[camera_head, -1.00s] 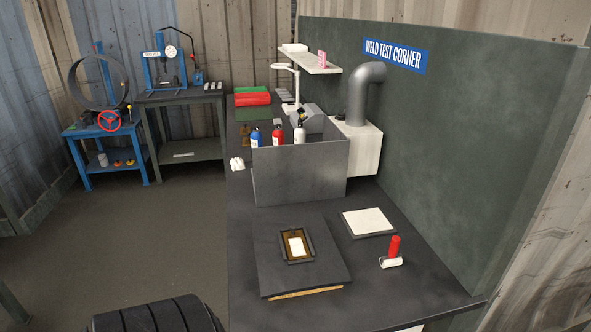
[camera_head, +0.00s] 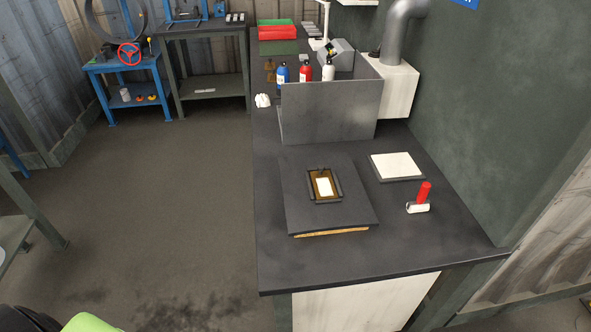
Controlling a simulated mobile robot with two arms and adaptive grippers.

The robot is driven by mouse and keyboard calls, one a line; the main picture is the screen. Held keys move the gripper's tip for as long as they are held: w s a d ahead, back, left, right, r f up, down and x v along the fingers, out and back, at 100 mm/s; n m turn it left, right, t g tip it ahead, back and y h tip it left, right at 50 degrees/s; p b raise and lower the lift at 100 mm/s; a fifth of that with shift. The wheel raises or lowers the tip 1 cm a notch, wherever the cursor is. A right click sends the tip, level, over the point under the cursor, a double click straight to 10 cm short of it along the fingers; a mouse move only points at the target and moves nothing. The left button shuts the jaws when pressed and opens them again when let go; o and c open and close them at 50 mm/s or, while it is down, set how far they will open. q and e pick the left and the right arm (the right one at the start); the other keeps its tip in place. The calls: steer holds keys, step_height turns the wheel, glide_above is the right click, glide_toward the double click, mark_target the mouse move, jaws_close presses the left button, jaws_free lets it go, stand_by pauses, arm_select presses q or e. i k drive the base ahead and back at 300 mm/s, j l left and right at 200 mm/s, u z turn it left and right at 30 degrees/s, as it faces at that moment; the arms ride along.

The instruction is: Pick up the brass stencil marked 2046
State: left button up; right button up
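Small brown, brass-coloured pieces (camera_head: 270,70) lie on the dark bench, left of and behind the grey box. They could be stencils, but they are too small to read any marking. A dark block (camera_head: 300,215) on the near bench holds a small dark frame with a brass-brown inside and a bright white plate (camera_head: 324,187). I cannot read 2046 anywhere. Neither of my grippers shows in the head view.
On the bench (camera_head: 400,250) stand a grey box (camera_head: 328,110), blue, red and white bottles behind it, a white pad (camera_head: 397,165) and a red-handled tool (camera_head: 423,193). A pipe (camera_head: 400,35) rises at the back right. Open floor (camera_head: 170,210) lies left.

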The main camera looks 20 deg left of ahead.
mark_target(324, 188)
steer(key=i+j+u, duration=0.1)
steer(key=i+u, duration=0.35)
steer(key=l+u, duration=0.1)
steer(key=u, duration=0.55)
steer(key=k, duration=0.05)
